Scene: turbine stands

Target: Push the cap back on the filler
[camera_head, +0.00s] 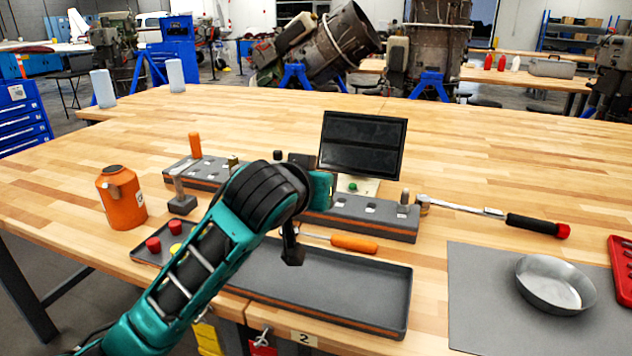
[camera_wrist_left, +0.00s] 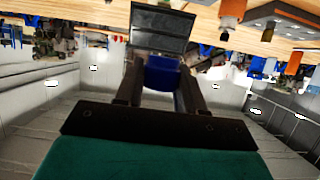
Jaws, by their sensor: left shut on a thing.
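My left gripper (camera_head: 291,252) hangs over the grey tray, its dark fingers partly hidden by my own wrist. In the left wrist view the gripper (camera_wrist_left: 160,62) is shut on a blue cap (camera_wrist_left: 162,76), held between the two fingers. The cap cannot be made out in the head view. I cannot tell for certain which thing is the filler; an orange can (camera_head: 123,204) with a small spout stands upright on the table at the left, apart from the gripper. My right gripper is not in view.
The grey tray (camera_head: 355,318) holds red and yellow caps at its left end. Behind it are a tool rack (camera_head: 372,224), a dark screen (camera_head: 362,146) and an orange-handled screwdriver (camera_head: 353,243). A ratchet (camera_head: 530,224) and a metal bowl (camera_head: 555,284) lie right.

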